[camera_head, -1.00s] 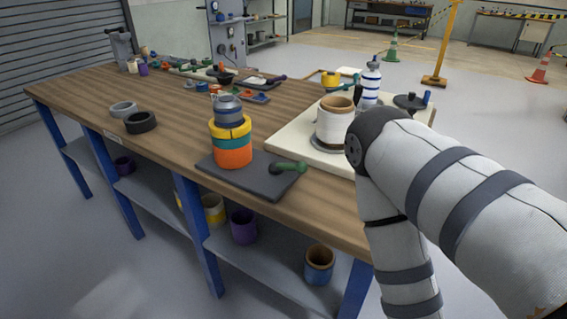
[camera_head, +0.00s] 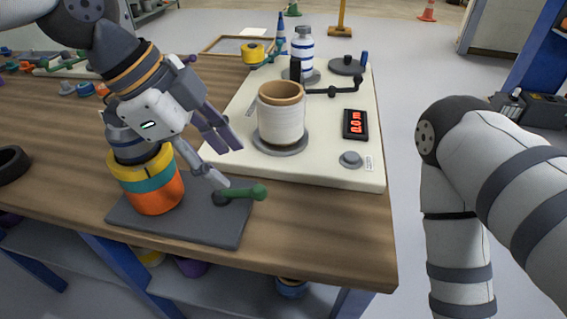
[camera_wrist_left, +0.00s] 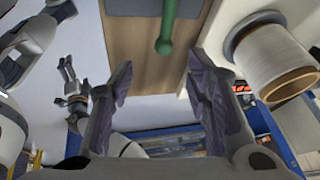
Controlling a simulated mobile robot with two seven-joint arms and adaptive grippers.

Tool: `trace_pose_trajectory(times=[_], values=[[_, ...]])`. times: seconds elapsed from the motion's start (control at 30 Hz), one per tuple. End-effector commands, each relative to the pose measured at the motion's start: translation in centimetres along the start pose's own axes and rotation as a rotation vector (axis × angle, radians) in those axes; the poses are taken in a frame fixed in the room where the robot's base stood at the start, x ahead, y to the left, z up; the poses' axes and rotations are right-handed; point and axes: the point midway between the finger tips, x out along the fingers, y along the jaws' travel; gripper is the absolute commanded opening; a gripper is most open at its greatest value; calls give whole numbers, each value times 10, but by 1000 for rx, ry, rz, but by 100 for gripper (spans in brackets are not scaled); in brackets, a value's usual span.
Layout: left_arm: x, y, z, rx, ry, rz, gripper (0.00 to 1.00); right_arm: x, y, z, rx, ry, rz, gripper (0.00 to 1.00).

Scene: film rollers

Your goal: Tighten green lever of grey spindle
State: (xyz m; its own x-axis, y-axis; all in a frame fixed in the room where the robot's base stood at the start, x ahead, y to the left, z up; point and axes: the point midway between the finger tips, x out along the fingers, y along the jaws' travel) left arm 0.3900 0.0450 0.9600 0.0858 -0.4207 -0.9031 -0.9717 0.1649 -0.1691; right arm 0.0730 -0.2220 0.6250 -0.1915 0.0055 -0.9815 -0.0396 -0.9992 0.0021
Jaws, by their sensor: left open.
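The grey spindle's flat grey base (camera_head: 180,228) lies at the table's front edge. It carries a stack of orange, teal and yellow rolls (camera_head: 150,187) with a grey top. The green lever (camera_head: 250,192) sits at the base's right side, its knob pointing right. My left gripper (camera_head: 228,163) is open and empty, just above and behind the lever. In the left wrist view the lever (camera_wrist_left: 166,28) shows at the top, between the lines of the spread fingers (camera_wrist_left: 165,95) and beyond their tips. What looks like my right gripper (camera_wrist_left: 72,88) is small there; its opening is unclear.
A cream board (camera_head: 330,174) stands just right of the gripper, with a white film roll (camera_head: 281,122), a red display (camera_head: 355,124) and a black crank (camera_head: 332,91). A black ring (camera_head: 12,165) lies at left. Bare wood lies in front of the board.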

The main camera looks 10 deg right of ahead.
Motion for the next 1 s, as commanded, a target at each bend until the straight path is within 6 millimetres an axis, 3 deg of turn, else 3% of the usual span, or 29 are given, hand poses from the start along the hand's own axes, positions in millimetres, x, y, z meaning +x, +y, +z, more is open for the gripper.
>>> trace_pose_trajectory(times=[0.07, 0.17, 0.4, 0.6, 0.97, 1.0], values=[[-7, -4, -1, 32, -10, -9, 44, 1, 0, 1, 0, -3, 0, 100], [4, -3, 0, 40, -14, -5, 44, 3, 0, 2, 0, -9, 0, 100], [67, -2, 1, 37, -13, 0, 44, 10, 0, 8, 1, -33, 2, 100], [103, -3, 1, 35, -13, -5, 44, 13, 1, 10, 1, -43, 2, 100], [112, -4, 0, 35, -12, -9, 44, 13, 1, 10, 1, -43, 2, 100], [112, -4, 0, 35, -12, -9, 37, 13, 1, 10, 1, -43, 2, 100]])
